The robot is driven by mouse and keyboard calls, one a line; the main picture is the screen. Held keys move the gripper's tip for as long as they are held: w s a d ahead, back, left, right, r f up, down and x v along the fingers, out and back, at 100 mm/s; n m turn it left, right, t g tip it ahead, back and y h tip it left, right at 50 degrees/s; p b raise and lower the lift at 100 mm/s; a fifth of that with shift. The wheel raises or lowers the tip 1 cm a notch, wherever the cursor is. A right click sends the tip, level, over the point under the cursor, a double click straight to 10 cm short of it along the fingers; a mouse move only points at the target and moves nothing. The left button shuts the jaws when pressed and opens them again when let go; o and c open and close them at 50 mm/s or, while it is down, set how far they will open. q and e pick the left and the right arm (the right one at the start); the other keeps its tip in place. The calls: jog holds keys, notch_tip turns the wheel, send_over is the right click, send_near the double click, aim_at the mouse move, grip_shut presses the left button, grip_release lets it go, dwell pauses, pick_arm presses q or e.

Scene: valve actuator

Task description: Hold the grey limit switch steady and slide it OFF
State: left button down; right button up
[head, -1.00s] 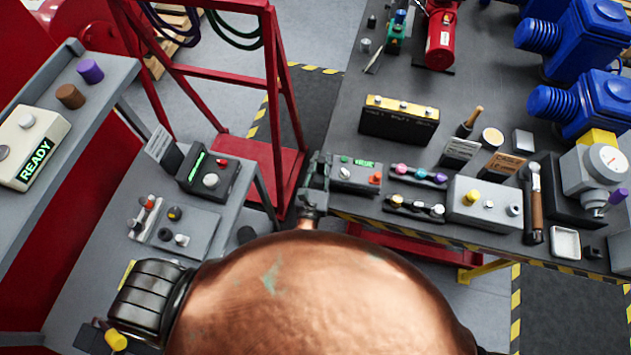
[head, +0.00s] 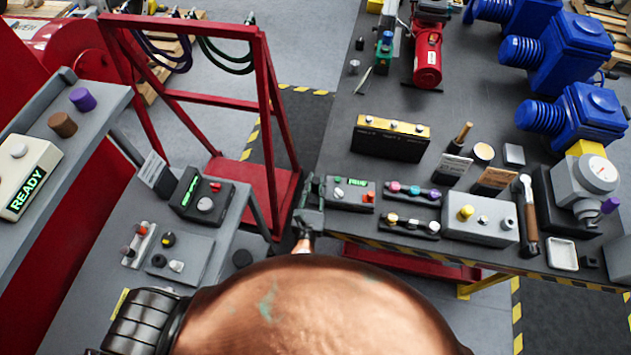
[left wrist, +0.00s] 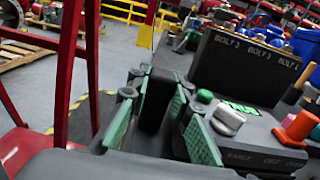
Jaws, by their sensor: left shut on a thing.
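The grey limit switch (head: 348,194) is a small box at the left end of the workbench's front edge. It has a lit green display, a green button, a pale knob and a red-orange knob on top. It also shows in the left wrist view (left wrist: 262,140), with partly readable lettering on its front. My left gripper (head: 312,198) is at the box's left end and shut on it. Its green-padded fingers show in the left wrist view (left wrist: 160,125), where the exact contact is hard to see. My right gripper is out of view.
A black box with a yellow top (head: 390,140) stands behind the switch. A tray of coloured knobs (head: 412,192) and a grey box (head: 480,218) lie to its right. A red frame (head: 272,110) and a side table (head: 130,230) are to the left.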

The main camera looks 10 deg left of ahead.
pick_arm(q)
jog(key=shift+f, duration=0.4)
dwell(0.8)
jog(key=shift+f, duration=0.1)
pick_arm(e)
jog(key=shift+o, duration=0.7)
